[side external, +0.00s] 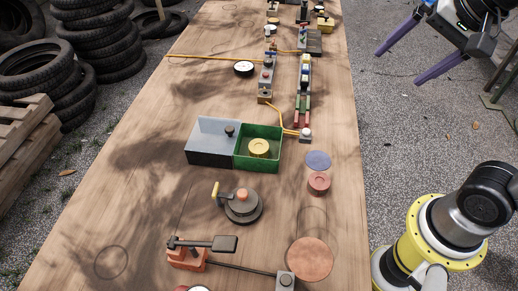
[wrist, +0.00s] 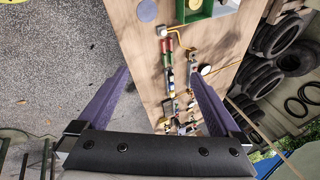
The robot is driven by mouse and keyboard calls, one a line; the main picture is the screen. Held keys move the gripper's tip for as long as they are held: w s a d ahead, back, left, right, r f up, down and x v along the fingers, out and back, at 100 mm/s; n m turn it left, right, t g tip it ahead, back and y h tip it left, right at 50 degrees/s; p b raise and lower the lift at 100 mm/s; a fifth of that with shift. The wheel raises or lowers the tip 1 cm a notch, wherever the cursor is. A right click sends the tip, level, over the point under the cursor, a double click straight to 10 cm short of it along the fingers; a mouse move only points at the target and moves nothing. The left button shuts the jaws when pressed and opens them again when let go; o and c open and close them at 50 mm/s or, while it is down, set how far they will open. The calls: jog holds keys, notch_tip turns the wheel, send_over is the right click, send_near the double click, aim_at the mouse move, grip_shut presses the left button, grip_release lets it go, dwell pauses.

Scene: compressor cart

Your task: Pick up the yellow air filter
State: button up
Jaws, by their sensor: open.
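The yellow air filter (side external: 259,147) is a round, ribbed disc lying inside the green compartment (side external: 277,163) of a two-part box on the wooden table. In the wrist view, only part of the green compartment (wrist: 193,13) shows at the top edge. My gripper (side external: 398,68) is open and empty, with its two purple fingers spread. It is raised beyond the table's right edge, over the gravel, well apart from the filter. The wrist view also shows my gripper (wrist: 160,75), its fingers framing the far part of the table.
A round valve device (side external: 243,207) stands in front. Hoses and fittings run behind; the table's left side is mostly clear.

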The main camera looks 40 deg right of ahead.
jog(key=w+a+m+g, duration=0.1)
jog(key=w+a+m, duration=0.15)
jog(key=w, duration=0.25)
jog(key=w+a+m+g, duration=0.1)
jog(key=w+m, duration=0.2)
jog(key=w, duration=0.3)
jog(key=m+g, duration=0.3)
jog(key=g, duration=0.1)
send_over(259, 146)
notch_tip(259, 146, down, 18)
jog(key=f, duration=0.6)
jog(key=shift+d+f, duration=0.25)
jog(key=shift+f, duration=0.15)
jog(key=shift+a+f, duration=0.15)
jog(key=shift+f, duration=1.4)
jog(key=shift+a+f, duration=0.15)
jog(key=shift+f, duration=1.35)
jog(key=c, duration=1.5)
jog(key=shift+r, duration=0.15)
